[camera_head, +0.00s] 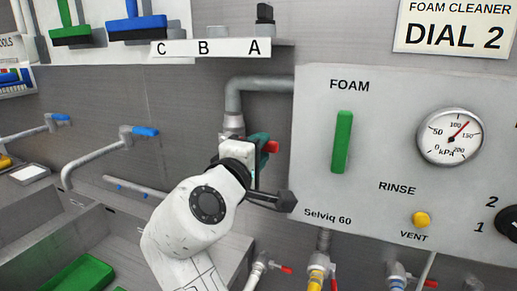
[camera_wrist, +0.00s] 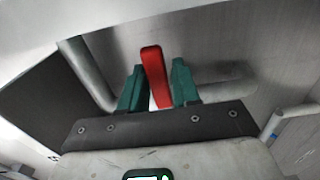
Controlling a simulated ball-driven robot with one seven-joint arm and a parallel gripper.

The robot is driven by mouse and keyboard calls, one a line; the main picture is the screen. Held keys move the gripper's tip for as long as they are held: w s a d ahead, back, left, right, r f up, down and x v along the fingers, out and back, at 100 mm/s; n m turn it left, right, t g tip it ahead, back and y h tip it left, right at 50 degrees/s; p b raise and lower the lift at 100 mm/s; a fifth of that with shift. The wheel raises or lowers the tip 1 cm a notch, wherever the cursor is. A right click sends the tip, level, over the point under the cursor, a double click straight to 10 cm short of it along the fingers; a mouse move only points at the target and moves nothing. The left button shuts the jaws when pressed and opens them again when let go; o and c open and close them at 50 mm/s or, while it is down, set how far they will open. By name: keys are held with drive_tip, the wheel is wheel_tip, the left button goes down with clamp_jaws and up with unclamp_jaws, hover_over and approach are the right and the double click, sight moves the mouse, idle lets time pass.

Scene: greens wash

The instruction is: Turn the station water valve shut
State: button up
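The water valve's red handle (camera_head: 272,146) sits on the grey pipe (camera_head: 233,98) left of the foam panel. In the wrist view the red handle (camera_wrist: 155,72) stands slightly tilted between the two green fingers of my gripper (camera_wrist: 158,88). The fingers are close together and the handle fills most of the space between them. In the head view my gripper (camera_head: 262,150) is at the valve, with the handle's red end showing past the green fingertips. My white wrist hides the valve body and the lower pipe.
The foam panel (camera_head: 320,180), with a green bar, a gauge (camera_head: 450,136) and a yellow button (camera_head: 421,219), is close on the right. A sink with blue-handled taps (camera_head: 145,131) is at left. A lettered shelf (camera_head: 205,47) is above.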

drive_tip(key=o, duration=0.3)
drive_tip(key=b+v, duration=0.1)
drive_tip(key=v, duration=0.9)
drive_tip(key=shift+s+a, duration=0.15)
drive_tip(key=shift+s, duration=0.25)
drive_tip(key=shift+s, duration=0.1)
